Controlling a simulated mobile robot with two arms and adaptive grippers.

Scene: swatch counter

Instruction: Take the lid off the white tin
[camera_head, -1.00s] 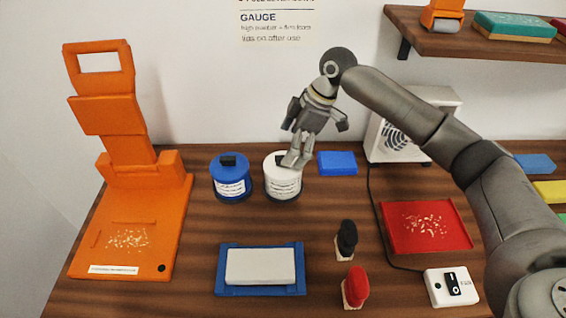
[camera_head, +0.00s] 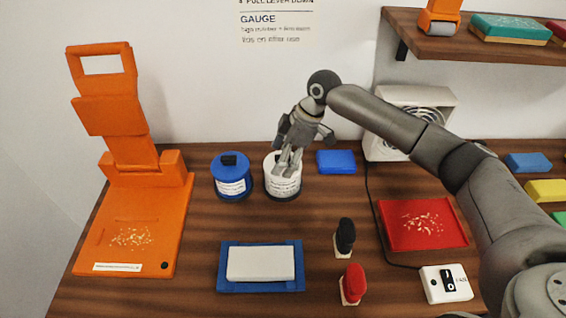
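The white tin (camera_head: 281,190) stands upright near the back of the wooden counter, just right of the blue tin. It has a pale label on its front and a dark base. My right gripper (camera_head: 288,170) points down over the top of the white tin, its fingers in front of the tin's upper part. The fingers hide the lid's middle and any knob there. I cannot tell whether they touch the lid or how wide they are apart. My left gripper is not in view.
The blue tin (camera_head: 231,181) with a black knob stands close on the left. An orange lever press (camera_head: 130,205) stands far left. A red tray (camera_head: 425,224) is at right. A blue-framed white pad (camera_head: 260,264) lies in front.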

